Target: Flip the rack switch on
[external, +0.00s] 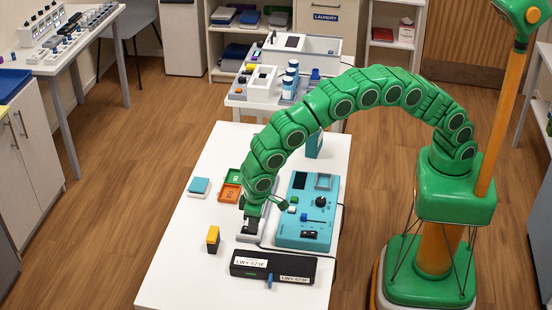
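A long black rack unit (300,265) lies near the front edge of the white table. It has white labels, a small green part and a blue lever-like part (269,281) on its front; I cannot tell the lever's position. My gripper (262,207) points down behind the rack unit, over a grey base with a dark block (249,226). A thin green part of it reaches right, towards the teal control panel (310,210). Its fingertips are small and partly hidden, so I cannot tell whether it is open or touching anything. Which part is the rack switch is unclear.
The white table (190,240) also holds a yellow-and-black block (213,239), a small teal-topped box (199,187) and green and orange trays (230,187). The table's left front is clear. A cluttered white table (240,103) stands behind.

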